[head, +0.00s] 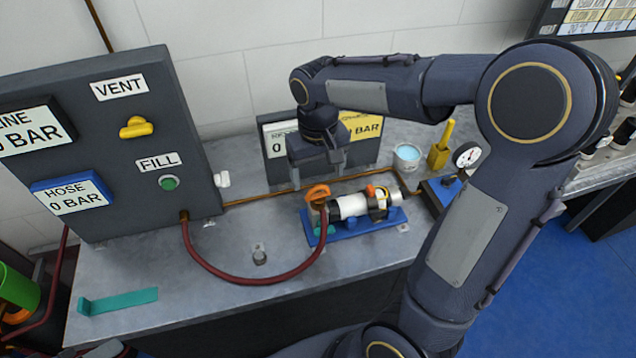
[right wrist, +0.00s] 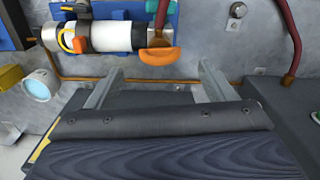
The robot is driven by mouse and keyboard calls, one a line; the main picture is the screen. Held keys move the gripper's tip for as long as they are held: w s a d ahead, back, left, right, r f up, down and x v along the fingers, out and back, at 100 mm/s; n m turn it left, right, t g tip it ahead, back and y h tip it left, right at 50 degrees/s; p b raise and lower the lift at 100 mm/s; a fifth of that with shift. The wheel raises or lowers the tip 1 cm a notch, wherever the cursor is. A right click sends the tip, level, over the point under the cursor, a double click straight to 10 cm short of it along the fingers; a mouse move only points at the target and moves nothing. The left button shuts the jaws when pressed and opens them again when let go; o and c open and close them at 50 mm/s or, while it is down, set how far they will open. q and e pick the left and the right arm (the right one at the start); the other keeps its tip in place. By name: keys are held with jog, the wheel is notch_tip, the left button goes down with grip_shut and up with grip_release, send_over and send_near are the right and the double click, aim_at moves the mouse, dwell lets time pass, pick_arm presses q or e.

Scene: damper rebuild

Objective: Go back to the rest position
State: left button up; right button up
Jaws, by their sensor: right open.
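My right gripper (head: 318,176) is open and empty. It hangs above the back of the bench, behind the damper and in front of a display panel with a "0 BAR" readout (head: 279,143). The white damper (head: 350,206) lies in a blue cradle (head: 376,236) with an orange handle (head: 318,194) at its left end. My left gripper is not seen.
A dark panel (head: 130,200) with VENT and FILL labels stands at the left. A red hose (head: 245,279) runs from it to the damper's left end. A cup (head: 407,157), a yellow bottle (head: 439,152) and a gauge (head: 466,156) stand at the right. A teal strip (head: 120,301) lies front left.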

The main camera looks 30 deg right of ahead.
jog(key=shift+r, duration=1.3)
